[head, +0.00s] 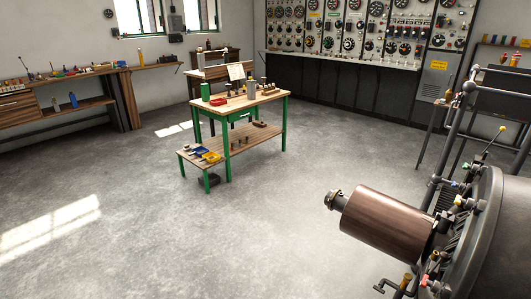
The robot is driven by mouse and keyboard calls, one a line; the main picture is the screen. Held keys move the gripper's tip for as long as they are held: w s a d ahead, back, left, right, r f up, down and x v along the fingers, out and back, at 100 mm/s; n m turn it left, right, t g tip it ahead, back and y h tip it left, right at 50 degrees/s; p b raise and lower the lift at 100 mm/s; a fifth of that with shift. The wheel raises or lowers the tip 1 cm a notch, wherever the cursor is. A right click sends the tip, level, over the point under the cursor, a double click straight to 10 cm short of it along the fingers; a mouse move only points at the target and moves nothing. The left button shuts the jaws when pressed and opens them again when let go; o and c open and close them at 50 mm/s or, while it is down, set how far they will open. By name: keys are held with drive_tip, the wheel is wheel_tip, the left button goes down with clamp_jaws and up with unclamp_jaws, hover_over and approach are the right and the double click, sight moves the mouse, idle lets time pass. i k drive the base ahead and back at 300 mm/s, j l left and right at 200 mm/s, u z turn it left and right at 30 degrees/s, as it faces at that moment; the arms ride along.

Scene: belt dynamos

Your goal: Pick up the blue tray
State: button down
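A small blue tray (200,151) lies on the low wooden side shelf (190,160) at the left end of a green-legged workbench, near the middle of the room. A yellow tray (212,158) lies just to its right on the same shelf. Whether the two touch, and what the blue tray holds, is too small to tell. My gripper is not in view.
The workbench top (262,97) carries a red tray (218,101), a green can (205,91) and small parts. A dynamo with a brown cylinder (390,222) fills the right foreground. Benches line the left wall. The grey floor (150,220) before the workbench is clear.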

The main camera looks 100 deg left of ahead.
sight(198, 151)
drive_tip(key=k+j+z, duration=0.1)
drive_tip(key=k+z, duration=0.8)
drive_tip(key=k+j+z, duration=0.25)
drive_tip(key=k+z, duration=0.25)
drive_tip(key=k+j+z, duration=0.1)
drive_tip(key=k+z, duration=0.25)
drive_tip(key=z, duration=0.15)
drive_tip(key=k+l+z, duration=0.1)
drive_tip(key=k+z, duration=0.4)
drive_tip(key=k+j+u, duration=0.2)
drive_tip(key=k, duration=0.25)
drive_tip(key=k+u, duration=0.25)
drive_tip(key=k, duration=0.15)
drive_tip(key=k+j+u, duration=0.35)
drive_tip(key=u, duration=4.6)
drive_tip(key=i+l+u, duration=0.15)
drive_tip(key=i+l, duration=0.15)
drive_tip(key=i+l+u, duration=0.15)
drive_tip(key=i+l, duration=0.15)
drive_tip(key=i+l+u, duration=0.15)
drive_tip(key=l, duration=0.3)
drive_tip(key=i+l+u, duration=0.2)
drive_tip(key=i+l, duration=0.15)
drive_tip(key=i+l+u, duration=0.15)
drive_tip(key=l, duration=0.4)
